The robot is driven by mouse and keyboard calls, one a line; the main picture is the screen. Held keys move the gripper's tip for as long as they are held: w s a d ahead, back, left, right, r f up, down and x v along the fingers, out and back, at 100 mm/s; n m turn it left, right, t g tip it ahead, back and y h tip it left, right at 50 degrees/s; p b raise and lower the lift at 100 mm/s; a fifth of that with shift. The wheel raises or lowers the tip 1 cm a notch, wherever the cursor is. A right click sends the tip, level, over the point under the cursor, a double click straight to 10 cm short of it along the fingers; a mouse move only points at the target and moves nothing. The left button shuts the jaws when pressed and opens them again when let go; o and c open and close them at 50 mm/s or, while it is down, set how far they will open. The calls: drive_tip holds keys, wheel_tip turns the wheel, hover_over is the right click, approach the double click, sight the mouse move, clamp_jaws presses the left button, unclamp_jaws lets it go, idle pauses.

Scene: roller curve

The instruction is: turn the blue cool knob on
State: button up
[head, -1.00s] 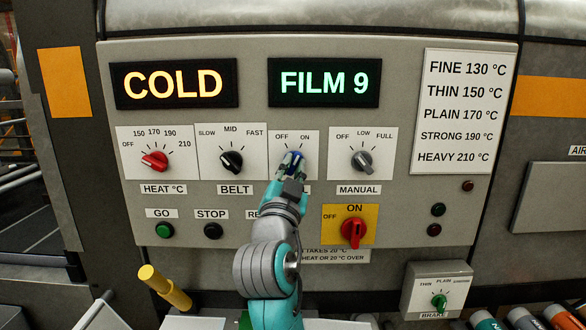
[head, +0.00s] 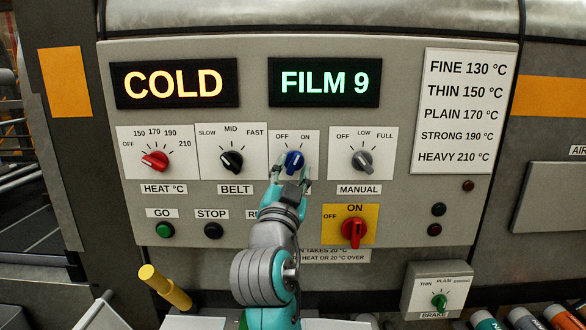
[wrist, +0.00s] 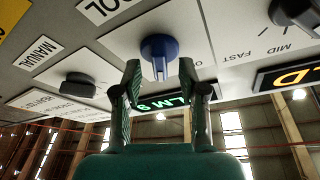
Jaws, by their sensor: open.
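The blue knob (head: 294,161) sits on a white plate marked OFF and ON, between the belt and manual knobs. It also shows in the wrist view (wrist: 160,50), with a pale mark on its lower end there. I cannot tell clearly which label it points at. My gripper (head: 291,181) is open, its fingertips just below the knob in the head view. In the wrist view my gripper (wrist: 160,78) has a finger on either side of the knob's lower end, with nothing held. The knob's name label is mostly hidden behind my gripper in the head view.
The black belt knob (head: 231,161) and grey manual knob (head: 362,161) flank it closely. The red heat knob (head: 155,160) is farther left, and a red switch (head: 354,232) is lower right. Displays read COLD (head: 175,84) and FILM 9 (head: 324,83).

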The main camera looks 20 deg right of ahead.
drive_tip(key=v, duration=1.1)
drive_tip(key=shift+w, duration=0.1)
drive_tip(key=s+d+f+n+y, duration=0.1)
drive_tip(key=s+f+n+y, duration=0.25)
drive_tip(key=f, duration=0.65)
drive_tip(key=s+f+n+g+y, duration=0.1)
drive_tip(key=s+f+n+y, duration=0.25)
drive_tip(key=f, duration=0.75)
drive_tip(key=s+d+f+n+y, duration=0.15)
drive_tip(key=s+f+n, duration=0.25)
drive_tip(key=f, duration=0.6)
drive_tip(key=s+f+n+g+y, duration=0.1)
drive_tip(key=s+f, duration=0.3)
drive_tip(key=s, duration=0.3)
drive_tip(key=s+f+g+y, duration=0.1)
drive_tip(key=s+f+y, duration=0.1)
drive_tip(key=s+f, duration=0.45)
drive_tip(key=s+d, duration=0.1)
drive_tip(key=s, duration=0.8)
drive_tip(key=s+d+r+g+h, duration=0.1)
drive_tip(key=s+d, duration=0.1)
drive_tip(key=s, duration=0.8)
drive_tip(key=shift+r+m+g, duration=0.3)
drive_tip(key=shift+m, duration=0.1)
